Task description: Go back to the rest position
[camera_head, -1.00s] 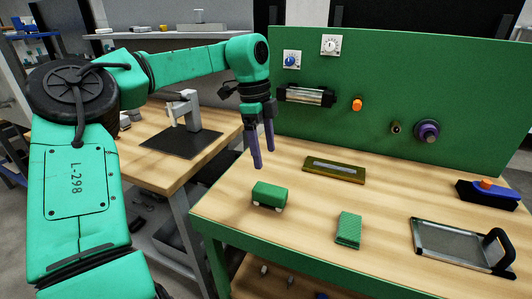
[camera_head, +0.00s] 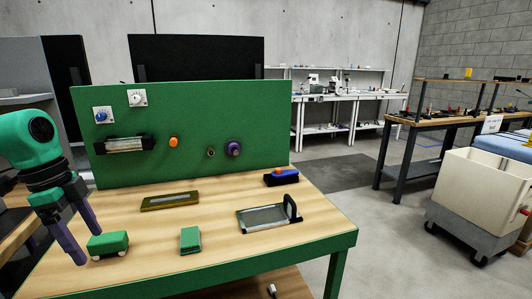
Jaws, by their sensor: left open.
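My left gripper (camera_head: 78,241) is at the left edge of the head view, with its two purple fingers pointing down. The fingers are parted and hold nothing. They are just left of a small green toy van (camera_head: 108,244) on the wooden bench top; I cannot tell how far above the bench they are. Most of my left arm is out of the picture. My right gripper is not in view.
On the workbench (camera_head: 330,236) are a green block (camera_head: 190,239), an olive tray (camera_head: 170,201), a grey framed tray (camera_head: 265,217) and a blue block (camera_head: 281,177). A green panel (camera_head: 240,120) stands behind. A cream bin cart (camera_head: 485,195) is at right; floor between is clear.

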